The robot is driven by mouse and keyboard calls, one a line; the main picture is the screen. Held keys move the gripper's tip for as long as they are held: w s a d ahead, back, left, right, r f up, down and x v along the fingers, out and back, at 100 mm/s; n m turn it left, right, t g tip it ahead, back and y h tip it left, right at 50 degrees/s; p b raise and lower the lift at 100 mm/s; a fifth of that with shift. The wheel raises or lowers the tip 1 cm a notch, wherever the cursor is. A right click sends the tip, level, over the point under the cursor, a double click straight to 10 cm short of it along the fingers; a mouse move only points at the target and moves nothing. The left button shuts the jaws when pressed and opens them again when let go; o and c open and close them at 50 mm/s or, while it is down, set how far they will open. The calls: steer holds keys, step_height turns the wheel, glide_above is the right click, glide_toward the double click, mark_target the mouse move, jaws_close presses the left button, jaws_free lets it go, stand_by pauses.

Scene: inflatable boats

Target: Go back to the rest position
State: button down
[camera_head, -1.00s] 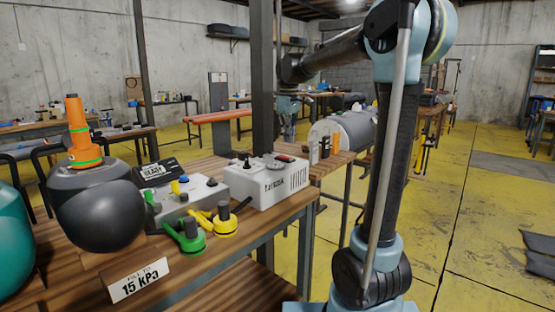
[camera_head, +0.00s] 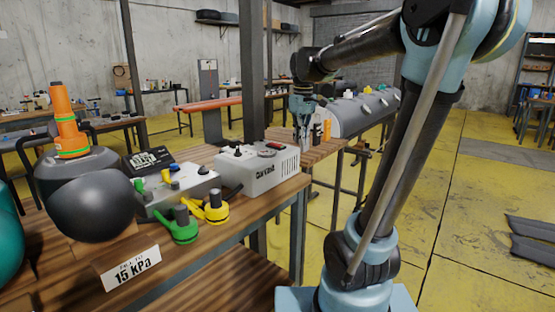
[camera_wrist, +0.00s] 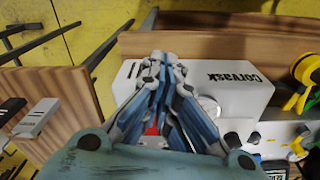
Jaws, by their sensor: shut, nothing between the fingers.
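My gripper (camera_head: 303,138) hangs from the bent arm at the right end of the wooden bench, pointing down, in the head view. In the wrist view my gripper (camera_wrist: 160,62) is shut, its blue fingers together with nothing between them. Behind the fingers in that view lies the white box (camera_wrist: 235,80) with black lettering; the fingers hide part of it. In the head view the white box (camera_head: 262,172) stands on the bench (camera_head: 205,245), left of my gripper.
A grey control box (camera_head: 180,190), a green valve (camera_head: 182,228) and a yellow valve (camera_head: 215,208) sit on the bench. An orange pump piece (camera_head: 66,125) stands at the left. A grey cylinder (camera_head: 365,112) lies behind my arm. Yellow floor (camera_head: 450,240) is open at the right.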

steer(key=s+d+f+m, duration=0.3)
steer(key=s+d+f, duration=0.2)
steer(key=s+f, duration=0.6)
steer(key=s+d+f+m+t, duration=0.1)
steer(key=s+d+f+m, duration=0.3)
steer(key=s+f, duration=0.7)
steer(key=shift+s+d+t, duration=0.3)
steer(key=shift+s+d, duration=0.2)
steer(key=shift+d, duration=0.5)
